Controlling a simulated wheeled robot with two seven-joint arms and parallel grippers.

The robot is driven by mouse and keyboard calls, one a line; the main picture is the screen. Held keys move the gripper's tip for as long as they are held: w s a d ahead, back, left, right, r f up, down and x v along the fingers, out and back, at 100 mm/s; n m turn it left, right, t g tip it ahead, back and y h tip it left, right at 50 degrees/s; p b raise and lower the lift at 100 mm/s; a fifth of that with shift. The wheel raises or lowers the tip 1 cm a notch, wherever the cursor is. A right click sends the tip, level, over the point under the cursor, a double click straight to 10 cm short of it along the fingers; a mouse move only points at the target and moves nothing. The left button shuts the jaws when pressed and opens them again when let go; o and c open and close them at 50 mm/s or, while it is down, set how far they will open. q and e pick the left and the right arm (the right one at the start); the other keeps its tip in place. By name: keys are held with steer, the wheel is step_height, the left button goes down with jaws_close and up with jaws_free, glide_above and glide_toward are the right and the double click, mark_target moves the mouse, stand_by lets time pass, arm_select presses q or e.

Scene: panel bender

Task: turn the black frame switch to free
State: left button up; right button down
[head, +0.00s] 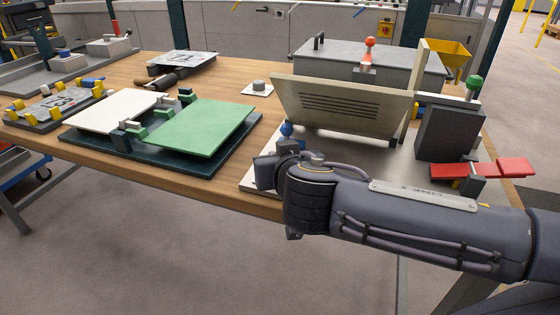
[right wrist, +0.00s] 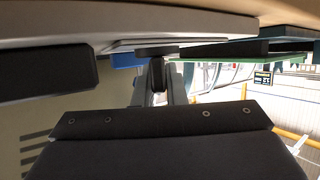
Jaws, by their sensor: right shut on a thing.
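The panel bender stands at the right of the table in the head view, with a tilted grey slotted panel (head: 340,108) over a pale base plate (head: 250,180). My right arm comes in from the right, and its wrist hides the front of that plate. In the right wrist view my right gripper (right wrist: 157,88) is shut on a narrow dark piece (right wrist: 157,72) under a black disc (right wrist: 156,50). This looks like the black frame switch, but its setting cannot be read. The head view does not show the switch clearly. My left gripper is not in view.
A blue knob (head: 287,129) stands just behind my wrist. A dark block (head: 450,132) and a red lever (head: 505,168) are at the right. A fixture with a green plate (head: 205,128) and a white plate (head: 115,110) stands left. Bare wood lies between.

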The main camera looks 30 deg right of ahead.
stand_by(0.3)
steer(key=c, duration=1.5)
jaws_free()
steer(key=p+v, duration=0.1)
steer(key=v, duration=0.5)
steer(key=shift+s+a+r, duration=0.1)
steer(key=shift+s+r, duration=0.1)
steer(key=shift+s, duration=0.1)
steer(key=shift+s+a+r, duration=0.1)
steer(key=shift+s+a, duration=0.05)
steer(key=shift+s, duration=0.4)
